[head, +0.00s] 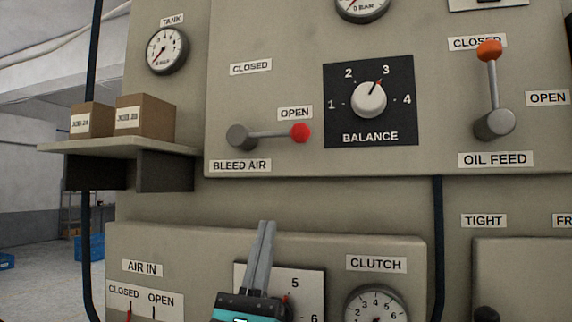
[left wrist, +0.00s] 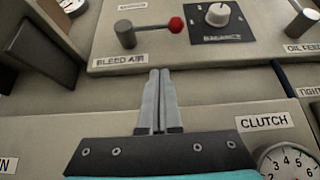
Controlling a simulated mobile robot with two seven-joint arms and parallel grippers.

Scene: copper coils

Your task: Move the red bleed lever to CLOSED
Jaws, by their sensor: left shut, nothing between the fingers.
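The bleed air lever (head: 272,134) has a grey hub on the left and a red knob on the right. Its arm lies nearly level, with the knob just below the OPEN label (head: 295,113). The CLOSED label (head: 250,67) is above the hub. The lever also shows at the top of the left wrist view (left wrist: 150,33). My left gripper (head: 267,224) is shut and empty, pointing up, below the BLEED AIR label (head: 240,165) and apart from the lever. My right gripper is not in view.
The balance knob (head: 369,99) is right of the lever, pointing near 3. The oil feed lever (head: 492,90) stands up at far right. A shelf (head: 120,146) with two boxes juts out at left. A lower panel (head: 190,240) with a clutch gauge (head: 376,305) is near my gripper.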

